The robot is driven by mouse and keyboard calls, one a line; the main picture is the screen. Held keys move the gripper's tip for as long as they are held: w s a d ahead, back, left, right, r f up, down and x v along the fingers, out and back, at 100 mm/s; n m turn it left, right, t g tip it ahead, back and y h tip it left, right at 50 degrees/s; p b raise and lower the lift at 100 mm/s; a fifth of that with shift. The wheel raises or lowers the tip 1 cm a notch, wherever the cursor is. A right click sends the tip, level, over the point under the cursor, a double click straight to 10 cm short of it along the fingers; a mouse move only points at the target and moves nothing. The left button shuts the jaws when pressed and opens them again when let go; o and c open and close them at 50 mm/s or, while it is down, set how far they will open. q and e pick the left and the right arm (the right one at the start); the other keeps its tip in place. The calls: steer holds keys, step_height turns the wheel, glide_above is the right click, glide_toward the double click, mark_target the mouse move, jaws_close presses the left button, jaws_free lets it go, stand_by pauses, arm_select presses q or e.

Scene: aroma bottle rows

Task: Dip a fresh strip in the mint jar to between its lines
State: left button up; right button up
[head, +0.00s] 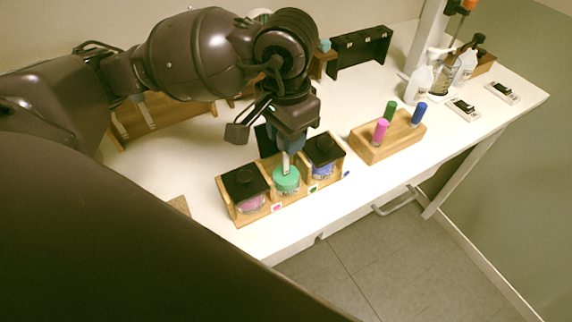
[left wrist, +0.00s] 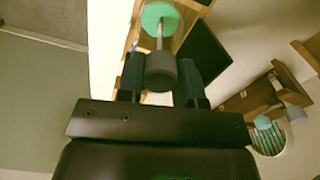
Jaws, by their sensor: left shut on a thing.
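The mint jar (head: 286,182), green and without a black lid on top, stands in the middle slot of a wooden rack (head: 243,219). In the left wrist view its round green top (left wrist: 160,14) shows at the upper edge. My left gripper (head: 288,146) is above this jar, pointing down. It is shut on a pale thin strip (head: 286,163) with a dark round grip end (left wrist: 161,72) between the fingers. The strip reaches down to the green jar; I cannot tell how deep its tip is or see its lines. My right gripper is not in view.
A pink jar (head: 251,204) and a blue jar (head: 323,170), both black-lidded, flank the mint jar closely. A wooden block (head: 380,150) with pink, green and blue pegs stands to the right. Spray bottles (head: 419,82) stand farther back. The table front is clear.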

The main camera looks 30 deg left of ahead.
arm_select(q)
steer(key=shift+r+p, duration=0.35)
steer(key=shift+r, duration=0.8)
steer(key=shift+r+p, duration=0.45)
steer(key=shift+r, duration=1.15)
